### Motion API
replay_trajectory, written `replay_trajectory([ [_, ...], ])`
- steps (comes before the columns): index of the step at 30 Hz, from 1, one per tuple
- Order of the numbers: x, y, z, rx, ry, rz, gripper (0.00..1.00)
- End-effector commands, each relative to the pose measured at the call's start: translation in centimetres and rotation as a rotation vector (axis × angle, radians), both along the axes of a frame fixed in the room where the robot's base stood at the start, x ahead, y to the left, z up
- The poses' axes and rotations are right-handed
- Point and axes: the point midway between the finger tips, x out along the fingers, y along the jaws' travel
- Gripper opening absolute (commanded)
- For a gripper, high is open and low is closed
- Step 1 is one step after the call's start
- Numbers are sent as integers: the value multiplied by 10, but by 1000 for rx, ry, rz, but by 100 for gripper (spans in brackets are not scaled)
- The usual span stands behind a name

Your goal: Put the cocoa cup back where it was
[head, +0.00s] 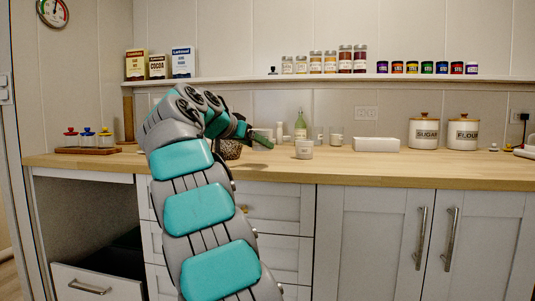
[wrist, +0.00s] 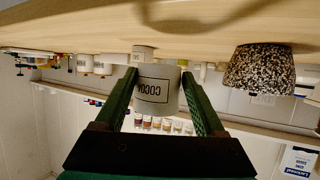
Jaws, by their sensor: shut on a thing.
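The cocoa cup (wrist: 158,92) is white with a boxed COCOA label. It fills the space between the two green fingers of my gripper (wrist: 159,76), which is shut on it. The wrist view is upside down, and the cup looks upright there. I cannot tell whether its base touches the counter. In the head view my gripper (head: 266,141) is over the counter in front of the arm's bend, and the cup is mostly hidden or hard to tell there.
A speckled pot (wrist: 260,68) stands beside the gripper on the wooden counter (head: 400,172). Another small white cup (head: 304,149) stands to the right. Behind are a green bottle (head: 300,127) and a white box (head: 376,144). The counter's front right is clear.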

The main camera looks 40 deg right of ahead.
Motion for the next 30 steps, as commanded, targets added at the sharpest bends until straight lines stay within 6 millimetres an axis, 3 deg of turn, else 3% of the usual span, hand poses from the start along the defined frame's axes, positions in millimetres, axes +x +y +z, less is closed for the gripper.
replay_trajectory([
  [6,21,-36,-3,3,2,-2,12],
  [10,28,-49,-4,1,2,-1,12],
  [20,35,-61,-6,0,1,-1,12],
  [30,33,-61,-26,-1,3,0,12],
])
